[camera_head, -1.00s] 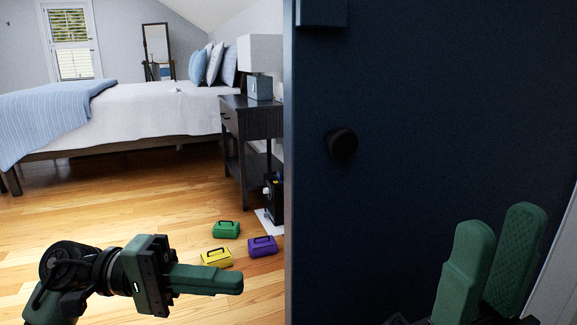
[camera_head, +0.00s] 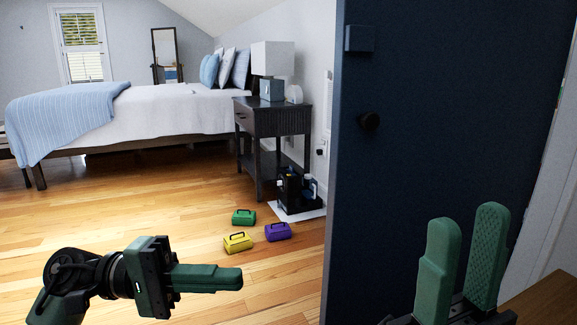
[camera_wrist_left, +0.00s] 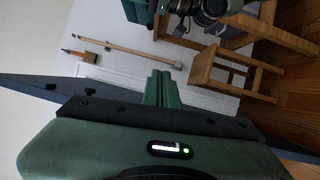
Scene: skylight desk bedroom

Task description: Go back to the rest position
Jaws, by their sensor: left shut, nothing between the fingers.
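My left gripper (camera_head: 240,278) is shut and empty, held out level over the wood floor at the lower left of the head view. Its closed green fingers (camera_wrist_left: 162,89) also show in the left wrist view. My right gripper (camera_head: 468,220) is at the lower right of the head view. Its two green fingers point up and stand apart, with nothing between them.
Green (camera_head: 243,217), yellow (camera_head: 238,243) and purple (camera_head: 278,231) toolboxes sit on the floor ahead. Beyond them are a dark nightstand (camera_head: 272,124) and a bed (camera_head: 150,115). Floor at left is clear. Wooden furniture (camera_wrist_left: 215,75) shows in the left wrist view.

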